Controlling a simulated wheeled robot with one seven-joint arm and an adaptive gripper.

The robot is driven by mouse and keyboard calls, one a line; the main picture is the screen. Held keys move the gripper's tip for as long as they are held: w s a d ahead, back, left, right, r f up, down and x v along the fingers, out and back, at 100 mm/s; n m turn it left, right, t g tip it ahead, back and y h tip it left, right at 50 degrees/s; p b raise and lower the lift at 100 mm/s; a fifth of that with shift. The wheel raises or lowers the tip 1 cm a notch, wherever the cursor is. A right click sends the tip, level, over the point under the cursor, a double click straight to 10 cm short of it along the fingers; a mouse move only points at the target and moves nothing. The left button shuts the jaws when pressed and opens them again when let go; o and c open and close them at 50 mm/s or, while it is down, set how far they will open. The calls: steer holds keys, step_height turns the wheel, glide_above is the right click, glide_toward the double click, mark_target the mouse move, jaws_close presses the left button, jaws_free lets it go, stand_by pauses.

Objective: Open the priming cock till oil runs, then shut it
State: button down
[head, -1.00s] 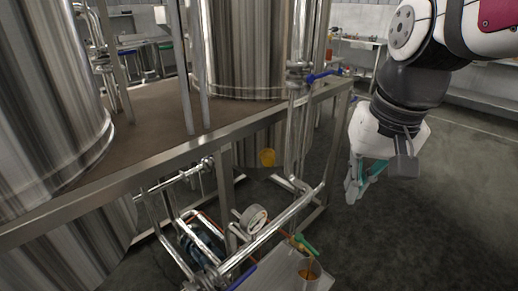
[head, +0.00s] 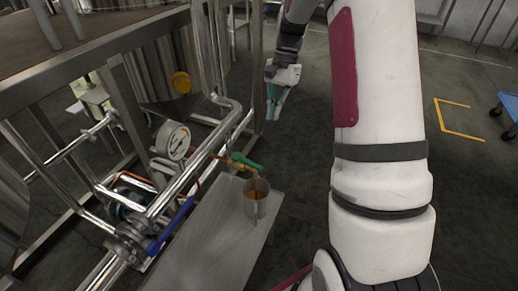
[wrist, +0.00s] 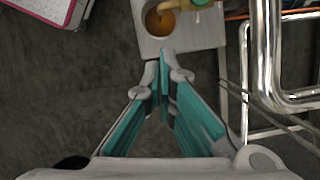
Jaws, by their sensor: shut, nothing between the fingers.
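The priming cock has a green lever (head: 246,162) on a small brass body, at the end of a thin pipe right of the gauge. The lever looks roughly in line with the spout. Below it stands a metal cup (head: 256,207); an orange-brown streak of oil (head: 256,187) shows between spout and cup. In the wrist view, orange oil (wrist: 172,24) lies in the cup, and part of the green lever (wrist: 201,3) shows at the top edge. My gripper (head: 272,117) is shut and empty, beyond the cup and apart from the cock. Its teal-padded fingers meet in the wrist view (wrist: 164,62).
The cup stands on a grey metal bench (head: 205,230). A dial gauge (head: 173,141), steel pipes and a blue-handled valve (head: 171,226) lie left of the cock. A yellow round object (head: 181,82) is behind. Open floor (head: 300,130) lies around my gripper.

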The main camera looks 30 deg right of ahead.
mark_target(250, 163)
steer(key=s+a+f+b, duration=0.3)
steer(key=a+f, duration=0.3)
steer(key=f, duration=0.4)
steer(key=shift+f+b, duration=0.2)
steer(key=shift+b, duration=0.55)
steer(key=shift+s+a, duration=0.1)
